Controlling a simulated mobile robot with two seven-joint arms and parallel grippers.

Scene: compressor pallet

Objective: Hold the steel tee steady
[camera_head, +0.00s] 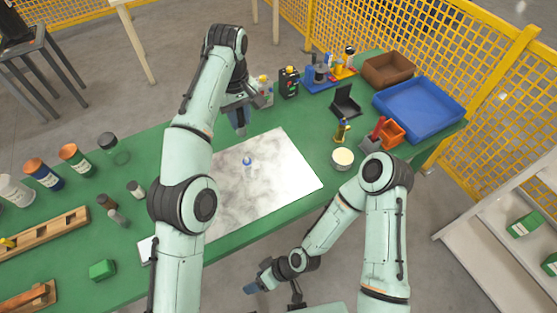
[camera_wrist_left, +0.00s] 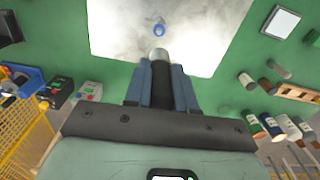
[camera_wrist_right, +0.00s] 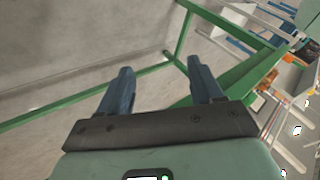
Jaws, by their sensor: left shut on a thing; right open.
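My left gripper (camera_head: 239,122) is above the back edge of the pale mottled plate (camera_head: 290,165). In the left wrist view it (camera_wrist_left: 161,80) is shut on a rounded grey metal piece, which looks like the steel tee (camera_wrist_left: 159,54). Only the tee's end shows between the blue fingers; the rest is hidden. A small blue-topped part (camera_head: 247,160) stands on the plate, and it also shows in the left wrist view (camera_wrist_left: 159,29) just beyond the tee. My right gripper (camera_head: 254,287) is low beside the table's front edge. In the right wrist view its fingers (camera_wrist_right: 163,88) are apart and empty.
The green table (camera_head: 150,160) has several jars and bottles at left, with wooden racks (camera_head: 45,235). A round tin (camera_head: 342,158) sits near the plate's right corner.

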